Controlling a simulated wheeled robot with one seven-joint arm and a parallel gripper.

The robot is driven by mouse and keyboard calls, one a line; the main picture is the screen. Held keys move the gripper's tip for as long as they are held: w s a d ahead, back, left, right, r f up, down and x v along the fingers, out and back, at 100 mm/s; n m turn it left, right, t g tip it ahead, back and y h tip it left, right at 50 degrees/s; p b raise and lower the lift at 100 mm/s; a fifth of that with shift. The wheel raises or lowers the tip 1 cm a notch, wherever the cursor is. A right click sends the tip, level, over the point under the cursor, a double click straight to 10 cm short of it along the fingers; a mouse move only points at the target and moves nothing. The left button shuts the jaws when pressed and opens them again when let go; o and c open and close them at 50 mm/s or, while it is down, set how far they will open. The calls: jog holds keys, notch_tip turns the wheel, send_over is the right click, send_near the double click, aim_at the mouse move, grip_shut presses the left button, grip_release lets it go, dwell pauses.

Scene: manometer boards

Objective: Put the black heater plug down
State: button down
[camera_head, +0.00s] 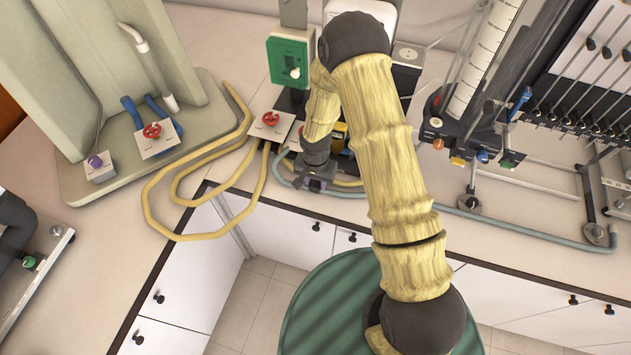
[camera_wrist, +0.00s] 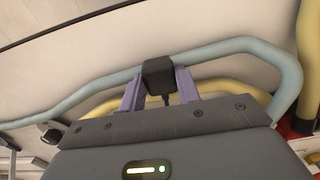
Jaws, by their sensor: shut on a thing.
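The black heater plug (camera_wrist: 158,77) is a small dark block between the two purple fingers of my gripper (camera_wrist: 160,88) in the wrist view. The fingers are shut on it, and a short dark piece shows below it. In the head view my gripper (camera_head: 318,181) is at the counter's inner corner, below the green box and right of a red-knobbed valve. The plug cannot be made out clearly there. In the wrist view a grey-blue hose passes just behind the plug; I cannot tell whether they touch.
Yellow hoses (camera_head: 160,226) loop over the counter edge left of my gripper. A valve plate with a red knob (camera_head: 270,119) stands close by. A grey-blue hose (camera_head: 520,230) runs along the right counter. A green control box (camera_head: 290,59) stands behind. Bare counter (camera_head: 100,240) lies at the left.

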aim_at(315, 183)
jog(key=c, duration=1)
grip_release()
jog(key=shift+r, duration=0.1)
jog(key=shift+r+p, duration=0.5)
jog(key=shift+p, duration=0.2)
notch_tip(315, 183, up, 12)
jog(key=b, duration=0.3)
jog(key=shift+b, duration=0.3)
